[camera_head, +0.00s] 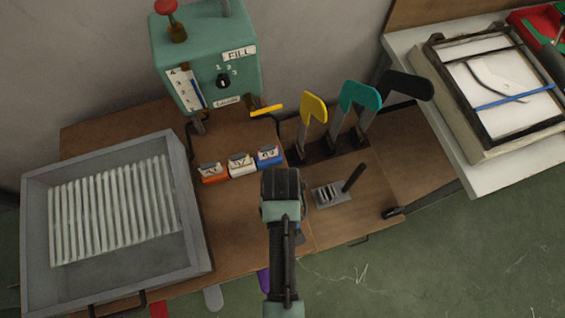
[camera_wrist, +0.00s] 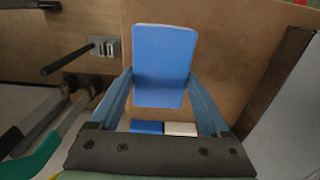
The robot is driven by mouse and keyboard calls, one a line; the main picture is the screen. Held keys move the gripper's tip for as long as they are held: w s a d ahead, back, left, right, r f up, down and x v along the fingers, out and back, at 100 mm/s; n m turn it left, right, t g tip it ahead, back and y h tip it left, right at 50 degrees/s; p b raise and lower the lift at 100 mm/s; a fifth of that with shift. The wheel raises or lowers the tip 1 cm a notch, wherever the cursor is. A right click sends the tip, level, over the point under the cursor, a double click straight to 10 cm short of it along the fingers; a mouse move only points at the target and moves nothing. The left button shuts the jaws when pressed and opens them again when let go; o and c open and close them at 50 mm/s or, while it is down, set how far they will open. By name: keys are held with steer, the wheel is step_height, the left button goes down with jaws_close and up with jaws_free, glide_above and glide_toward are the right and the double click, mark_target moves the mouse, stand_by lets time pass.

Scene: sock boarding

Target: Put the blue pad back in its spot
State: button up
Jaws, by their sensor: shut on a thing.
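A blue pad (camera_wrist: 164,65), a flat rectangular block, is between the fingertips of my gripper (camera_wrist: 160,88) in the wrist view. My gripper is shut on it, with one finger at each side edge. Brown wood shows behind the pad. In the head view my wrist and arm (camera_head: 282,215) stand over the front middle of the bench and hide the pad and the fingertips. On the bench is a row of small labelled blocks: orange (camera_head: 214,173), white (camera_head: 241,165) and blue (camera_head: 268,156). The blue and white ones show below the held pad in the wrist view.
A teal fill machine (camera_head: 205,60) stands behind. Yellow (camera_head: 314,107), teal (camera_head: 360,95) and black (camera_head: 408,85) upright forms stand at right. A slotted metal block (camera_head: 328,194) with a dark rod is right of my arm.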

steer(key=shift+f, duration=2.6)
